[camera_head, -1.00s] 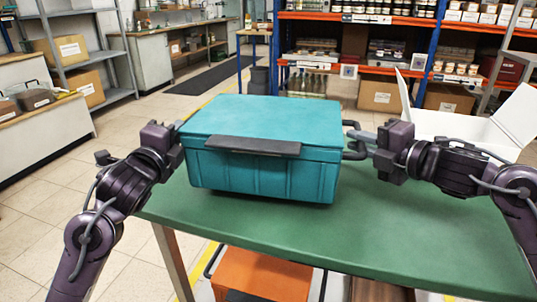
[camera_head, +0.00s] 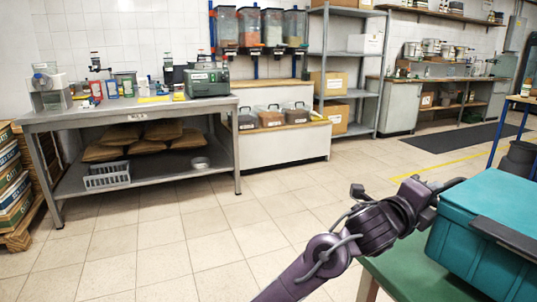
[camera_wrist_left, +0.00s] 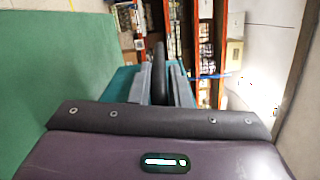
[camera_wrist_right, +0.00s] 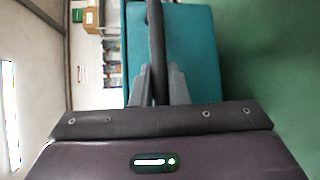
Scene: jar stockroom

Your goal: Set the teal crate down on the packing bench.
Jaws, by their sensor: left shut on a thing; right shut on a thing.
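The teal crate (camera_head: 480,228), with a dark latch strip, is cut off at the right edge of the head view, at the green table top (camera_head: 395,275). Whether its base touches the top is hidden.
A grey workbench (camera_head: 130,108) with a green machine (camera_head: 207,82) and several small items stands at the back left. Cartons (camera_head: 335,118) sit on a metal shelf (camera_head: 356,60). Stacked goods (camera_head: 12,185) stand at the far left. The tiled floor (camera_head: 180,235) between is clear.

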